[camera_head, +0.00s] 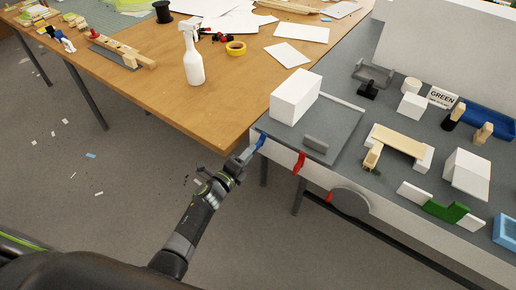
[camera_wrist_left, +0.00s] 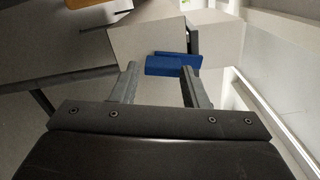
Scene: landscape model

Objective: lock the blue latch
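The blue latch (camera_head: 261,140) is at the left corner of the grey-topped model's front side, under a white block. My left gripper (camera_head: 248,153) reaches up to it from below. In the left wrist view the blue latch (camera_wrist_left: 172,65) lies just ahead of the open fingers (camera_wrist_left: 159,70), overlapping the right fingertip. The fingers are apart, with nothing visibly clamped. I cannot tell whether a finger touches the latch. My right gripper is in neither view.
A red latch (camera_head: 299,163) and another red piece (camera_head: 329,197) are along the same front side. A white block (camera_head: 295,96) stands above the blue latch. A wooden table (camera_head: 150,75) with a spray bottle (camera_head: 193,60) adjoins at left. The floor below is open.

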